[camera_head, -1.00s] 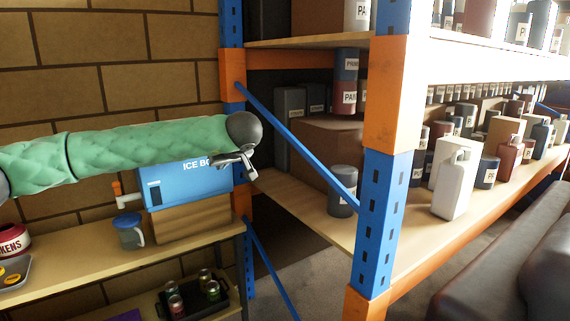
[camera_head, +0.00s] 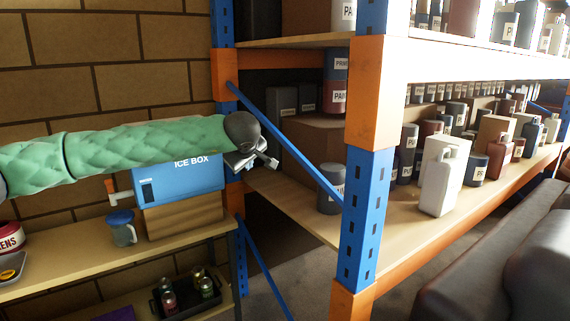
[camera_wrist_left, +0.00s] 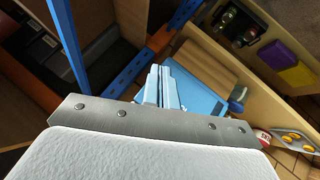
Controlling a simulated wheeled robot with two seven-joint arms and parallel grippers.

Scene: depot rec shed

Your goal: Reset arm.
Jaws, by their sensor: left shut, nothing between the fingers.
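My left arm, in a green quilted sleeve, reaches in from the left in the head view. My left gripper (camera_head: 262,162) is at its end, shut and empty, in front of the blue rack brace and just right of the ice box. In the left wrist view the two fingers (camera_wrist_left: 165,88) lie together with nothing between them, with the ice box behind them. My right gripper is in neither view.
The blue ice box (camera_head: 178,182) sits on a wooden block on a shelf (camera_head: 70,262), beside a blue-lidded jug (camera_head: 122,228). A rack upright (camera_head: 366,215) stands right of my gripper. A white jug (camera_head: 440,180) and several containers fill the rack. A dark padded seat (camera_head: 490,245) is lower right.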

